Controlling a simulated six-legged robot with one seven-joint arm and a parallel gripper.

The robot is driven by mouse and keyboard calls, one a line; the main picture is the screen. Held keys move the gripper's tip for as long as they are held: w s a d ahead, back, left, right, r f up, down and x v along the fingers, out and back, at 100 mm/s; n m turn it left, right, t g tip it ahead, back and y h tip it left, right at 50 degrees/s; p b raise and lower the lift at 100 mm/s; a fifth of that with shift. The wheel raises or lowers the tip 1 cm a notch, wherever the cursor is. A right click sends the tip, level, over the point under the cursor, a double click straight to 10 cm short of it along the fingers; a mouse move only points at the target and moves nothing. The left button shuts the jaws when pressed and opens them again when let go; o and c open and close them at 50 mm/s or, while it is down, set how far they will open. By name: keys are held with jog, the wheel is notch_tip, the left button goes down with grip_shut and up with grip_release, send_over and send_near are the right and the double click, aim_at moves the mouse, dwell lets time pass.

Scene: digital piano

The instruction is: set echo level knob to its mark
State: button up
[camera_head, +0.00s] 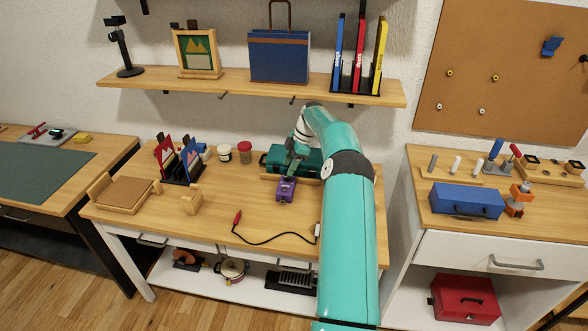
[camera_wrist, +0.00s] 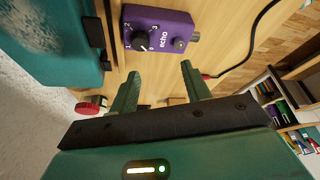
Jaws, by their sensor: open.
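A purple echo pedal (camera_head: 286,190) lies on the middle wooden table. In the wrist view the pedal (camera_wrist: 175,20) shows the word "echo", a dark round knob (camera_wrist: 141,40) with a white pointer line and small numbers around it, and a metal footswitch (camera_wrist: 179,44). The pointer's exact setting is too small to tell. My gripper (camera_wrist: 160,69) is open, with its two teal fingers spread and nothing between them. The fingertips stop short of the knob in the picture and appear apart from it. In the head view my gripper (camera_head: 292,170) hangs over the pedal's back end.
A black cable (camera_head: 262,240) with red plug lies in front. Jars (camera_head: 245,152) and a bookholder (camera_head: 182,165) stand left.

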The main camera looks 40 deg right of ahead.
jog(key=s+a+r, duration=0.6)
jog(key=s+r, duration=0.1)
jog(key=s, duration=0.2)
jog(key=shift+s+a, duration=0.25)
jog(key=shift+a, duration=0.1)
dwell(0.3)
jog(key=s+a+r+m+h, duration=0.2)
jog(key=a+r, duration=0.5)
jog(key=a, duration=0.4)
jog(key=s+a+r+m+h, duration=0.25)
jog(key=a+r, duration=0.35)
jog(key=a, duration=0.5)
jog(key=s+a+r+m+t, duration=0.3)
jog(key=s+a+m, duration=0.4)
jog(key=s+a, duration=0.8)
jog(key=s, duration=0.4)
jog(key=shift+m, duration=0.35)
